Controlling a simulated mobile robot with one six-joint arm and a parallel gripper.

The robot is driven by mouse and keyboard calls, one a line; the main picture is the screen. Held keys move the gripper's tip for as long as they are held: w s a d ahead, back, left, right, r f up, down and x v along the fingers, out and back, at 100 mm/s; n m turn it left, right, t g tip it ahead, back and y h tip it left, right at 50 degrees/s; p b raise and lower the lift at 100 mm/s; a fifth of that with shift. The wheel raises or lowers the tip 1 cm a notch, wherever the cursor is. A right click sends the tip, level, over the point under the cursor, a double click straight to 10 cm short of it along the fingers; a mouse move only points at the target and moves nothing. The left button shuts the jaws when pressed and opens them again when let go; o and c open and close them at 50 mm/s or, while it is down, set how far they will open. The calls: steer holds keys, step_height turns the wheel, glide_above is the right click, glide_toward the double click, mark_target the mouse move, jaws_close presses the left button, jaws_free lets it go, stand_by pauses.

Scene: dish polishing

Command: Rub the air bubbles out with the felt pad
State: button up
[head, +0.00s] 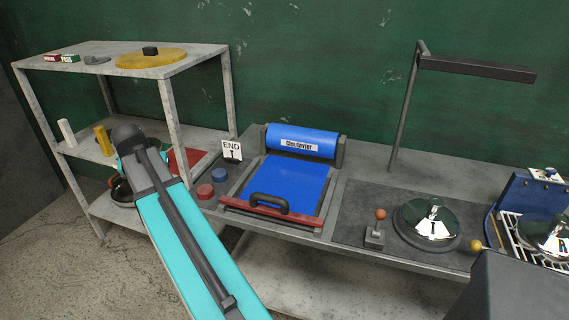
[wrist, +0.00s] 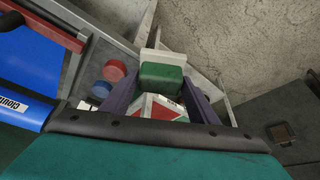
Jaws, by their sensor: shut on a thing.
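My gripper (wrist: 162,96) is shut on a green block with a pale part, which looks like the felt pad (wrist: 161,78). It is held above the shelf and bench side. In the head view my arm hides the gripper and pad. A shiny domed dish (head: 446,212) with a white "T" decal sits on a round base on the dark mat (head: 362,205), far to the right of my arm. Bubbles in its decal are too small to tell. The pad is well apart from this dish.
A blue roller machine (head: 302,142) and its blue bed (head: 287,180) stand mid-bench. A red-knobbed lever (head: 376,230) and a lamp post (head: 400,125) stand near the dish. A white rack (head: 508,225) holds another dish at right. A grey shelf unit (head: 170,100) stands at left.

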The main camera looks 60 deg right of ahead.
steer(key=s+d+f+m+g+h+p, duration=0.15)
steer(key=s+d+m, duration=0.25)
steer(key=s+d, duration=0.5)
steer(key=s+d+m+g+y, duration=0.15)
steer(key=s+d+m, duration=0.3)
steer(key=d, duration=0.75)
steer(key=s+d+m+g, duration=0.1)
steer(key=s+d+m, duration=0.2)
steer(key=s+d, duration=0.4)
steer(key=s+d+m+g, duration=0.1)
steer(key=s+d+m, duration=0.3)
steer(key=s+d, duration=0.3)
steer(key=s, duration=0.5)
steer(key=shift+f+g+p, duration=0.3)
steer(key=shift+f+p, duration=0.1)
steer(key=shift+w+a+f, duration=0.1)
